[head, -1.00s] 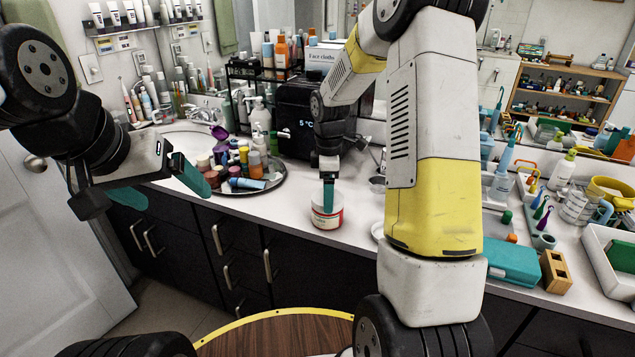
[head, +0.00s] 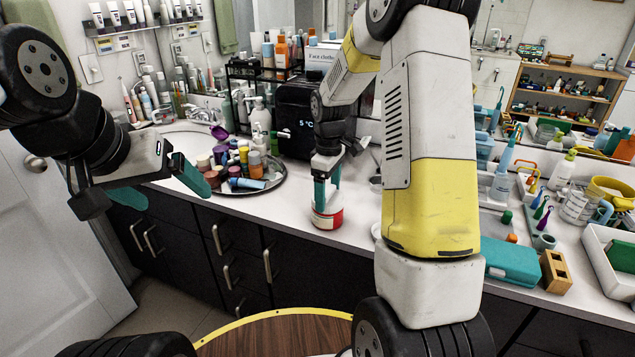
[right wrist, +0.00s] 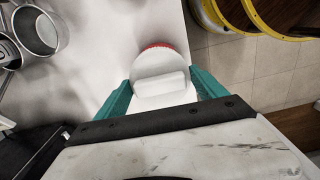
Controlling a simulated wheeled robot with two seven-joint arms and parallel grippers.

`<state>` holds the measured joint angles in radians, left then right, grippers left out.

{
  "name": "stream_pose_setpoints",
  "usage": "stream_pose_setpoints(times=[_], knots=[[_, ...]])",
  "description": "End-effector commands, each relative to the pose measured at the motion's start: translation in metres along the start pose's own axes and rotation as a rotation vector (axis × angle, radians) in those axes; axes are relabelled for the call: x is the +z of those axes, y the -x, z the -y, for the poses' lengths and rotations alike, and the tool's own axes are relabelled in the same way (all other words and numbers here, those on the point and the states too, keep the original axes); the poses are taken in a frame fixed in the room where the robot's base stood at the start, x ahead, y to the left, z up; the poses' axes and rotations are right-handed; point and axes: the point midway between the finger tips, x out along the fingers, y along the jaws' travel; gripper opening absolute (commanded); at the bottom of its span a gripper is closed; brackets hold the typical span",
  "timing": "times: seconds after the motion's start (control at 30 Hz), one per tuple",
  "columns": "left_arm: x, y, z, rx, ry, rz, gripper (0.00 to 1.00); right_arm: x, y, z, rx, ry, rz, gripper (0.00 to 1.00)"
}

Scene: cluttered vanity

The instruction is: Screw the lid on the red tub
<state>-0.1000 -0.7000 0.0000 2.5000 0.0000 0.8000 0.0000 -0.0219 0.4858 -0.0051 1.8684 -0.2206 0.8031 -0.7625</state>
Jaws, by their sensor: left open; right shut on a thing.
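The red tub (head: 328,219) stands upright near the front edge of the counter; it is white with a red band. Its white round lid (right wrist: 158,64) is on top of it, with a raised bar across the middle. A sliver of red shows past the lid's far rim in the right wrist view. My right gripper (head: 328,196) points down over the tub, its teal fingers shut on the lid from both sides. How far the lid is threaded cannot be seen. My left gripper (head: 190,180) is open and empty, left of the tub, before the counter edge.
A dark round tray (head: 272,186) with several bottles and jars stands left of the tub. A black appliance (head: 295,122) is behind it. Metal cups (right wrist: 36,30) stand near the tub. A teal case (head: 512,262) and wooden block (head: 556,272) lie right.

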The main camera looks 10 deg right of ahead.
Motion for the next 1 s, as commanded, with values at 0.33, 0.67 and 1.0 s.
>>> stream_pose_setpoints(times=[0.33,0.67,1.0], knots=[[0.0000,0.0000,0.0000,0.000,0.000,0.000,0.87,-0.0010,0.0012,-0.0004,0.002,-0.374,-0.003,0.32],[0.0000,0.0000,0.0000,0.000,0.000,0.000,0.87,-0.0008,0.0012,-0.0006,0.002,-0.419,-0.002,0.32],[0.0000,0.0000,0.0000,0.000,0.000,0.000,0.87,-0.0009,0.0011,-0.0006,0.002,-0.779,-0.003,0.32]])
